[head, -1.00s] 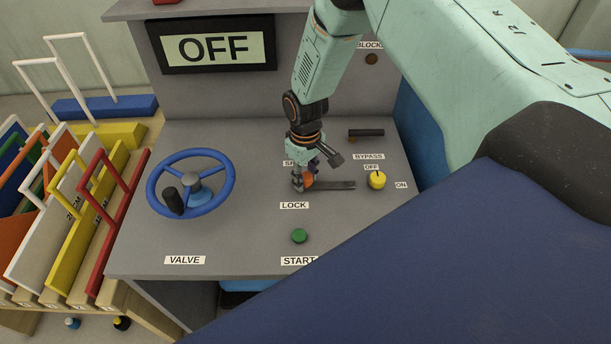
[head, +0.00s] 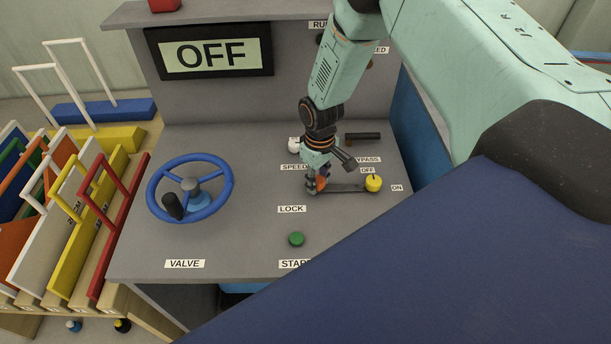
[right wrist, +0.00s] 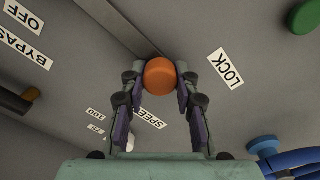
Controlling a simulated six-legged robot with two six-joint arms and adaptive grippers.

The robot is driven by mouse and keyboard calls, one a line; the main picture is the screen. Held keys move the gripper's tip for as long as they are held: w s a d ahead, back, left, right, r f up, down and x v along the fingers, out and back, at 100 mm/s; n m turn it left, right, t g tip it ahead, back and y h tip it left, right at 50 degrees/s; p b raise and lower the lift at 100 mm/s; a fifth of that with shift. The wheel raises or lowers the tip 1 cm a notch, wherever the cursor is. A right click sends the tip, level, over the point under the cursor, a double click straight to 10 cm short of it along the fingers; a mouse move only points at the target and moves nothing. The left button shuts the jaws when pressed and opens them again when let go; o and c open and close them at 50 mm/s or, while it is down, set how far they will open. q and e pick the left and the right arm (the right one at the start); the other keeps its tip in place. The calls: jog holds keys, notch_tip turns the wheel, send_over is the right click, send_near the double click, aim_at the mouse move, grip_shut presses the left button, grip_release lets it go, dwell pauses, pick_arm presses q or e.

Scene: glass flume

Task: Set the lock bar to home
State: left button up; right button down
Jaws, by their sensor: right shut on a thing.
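The lock bar (head: 345,188) is a thin dark bar lying flat on the grey console above the LOCK label (head: 292,209). Its orange knob (right wrist: 160,77) is at the bar's left end in the head view. My right gripper (head: 317,188) is shut around this knob, one finger on each side in the right wrist view. The bar's right end comes up close beside the yellow OFF/ON knob (head: 373,183); I cannot tell whether they touch. The fingers partly hide the orange knob in the head view. My left gripper is not in view.
A blue valve wheel (head: 190,188) stands to the left. A green START button (head: 296,239) is in front, a white speed knob (head: 294,145) and a black bypass handle (head: 362,136) behind. The display (head: 209,52) reads OFF. A rack of coloured panels (head: 75,225) stands at far left.

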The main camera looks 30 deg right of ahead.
aim_at(319, 179)
jog(key=shift+s+d, duration=0.3)
jog(key=shift+s, duration=0.05)
jog(key=shift+w+a, duration=0.1)
jog(key=shift+a, duration=0.15)
jog(key=c, duration=1.4)
grip_release()
jog(key=shift+d, duration=0.15)
jog(key=o, duration=0.4)
jog(key=shift+s+d+r, duration=0.1)
jog(key=shift+s+d, duration=0.1)
jog(key=shift+s, duration=0.05)
jog(key=shift+w+a, duration=0.25)
jog(key=shift+r, duration=0.1)
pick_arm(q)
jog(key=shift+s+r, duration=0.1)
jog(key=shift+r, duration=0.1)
pick_arm(e)
jog(key=shift+s+d+r, duration=0.1)
jog(key=shift+r, duration=5.8)
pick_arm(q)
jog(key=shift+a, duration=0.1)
